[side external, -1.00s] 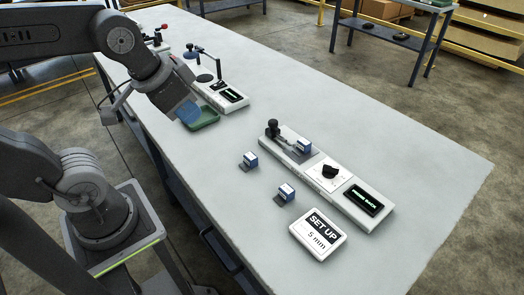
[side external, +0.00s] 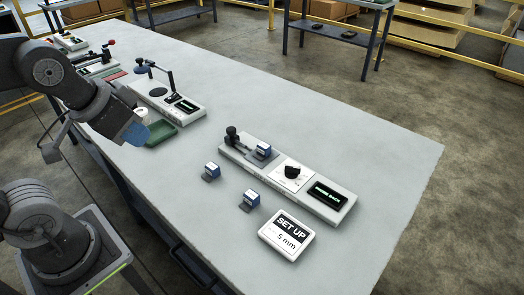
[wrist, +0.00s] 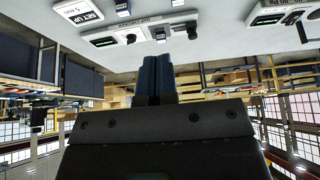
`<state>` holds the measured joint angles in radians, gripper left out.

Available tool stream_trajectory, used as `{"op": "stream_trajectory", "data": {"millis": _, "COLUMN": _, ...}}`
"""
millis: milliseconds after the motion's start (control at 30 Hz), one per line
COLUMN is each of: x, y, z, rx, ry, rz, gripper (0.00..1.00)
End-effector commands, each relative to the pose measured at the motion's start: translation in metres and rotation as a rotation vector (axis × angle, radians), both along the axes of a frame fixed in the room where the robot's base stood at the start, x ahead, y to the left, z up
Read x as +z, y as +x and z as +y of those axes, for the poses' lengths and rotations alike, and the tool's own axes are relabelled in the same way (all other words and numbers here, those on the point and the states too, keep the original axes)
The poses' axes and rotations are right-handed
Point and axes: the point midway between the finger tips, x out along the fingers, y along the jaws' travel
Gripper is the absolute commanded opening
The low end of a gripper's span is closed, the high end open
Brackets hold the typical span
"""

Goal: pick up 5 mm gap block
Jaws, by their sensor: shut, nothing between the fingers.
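A third blue block (side external: 263,150) sits on the device's grey plate, beside a black clamp. The labels are too small to read, so I cannot tell which is the 5 mm gap block. A card (side external: 287,235) reads "SET UP 5 mm". My gripper (side external: 133,132) is well left of the blocks, near a green tray. In the wrist view my blue fingers (wrist: 165,73) are together and empty, with a block (wrist: 122,8) beyond them.
The white device (side external: 325,201) has a black knob (side external: 292,171) and a lit display (side external: 328,193). The green tray (side external: 172,136) lies before another white device (side external: 190,108) with a lamp-like arm. More equipment stands at the far left. The table's right side is clear.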

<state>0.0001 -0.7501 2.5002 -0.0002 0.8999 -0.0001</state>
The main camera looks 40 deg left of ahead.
Motion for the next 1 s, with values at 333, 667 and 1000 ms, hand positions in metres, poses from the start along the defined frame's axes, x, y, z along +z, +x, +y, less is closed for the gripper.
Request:
{"op": "stream_trajectory", "data": {"millis": 333, "x": 0.0000, "y": 0.0001, "z": 0.0000, "rx": 0.000, "ry": 0.000, "rz": 0.000, "gripper": 0.10}}
{"op": "stream_trajectory", "data": {"millis": 667, "x": 0.0000, "y": 0.0001, "z": 0.0000, "rx": 0.000, "ry": 0.000, "rz": 0.000, "gripper": 0.41}}
{"op": "stream_trajectory", "data": {"millis": 1000, "x": 0.0000, "y": 0.0000, "z": 0.0000, "rx": 0.000, "ry": 0.000, "rz": 0.000, "gripper": 0.60}}
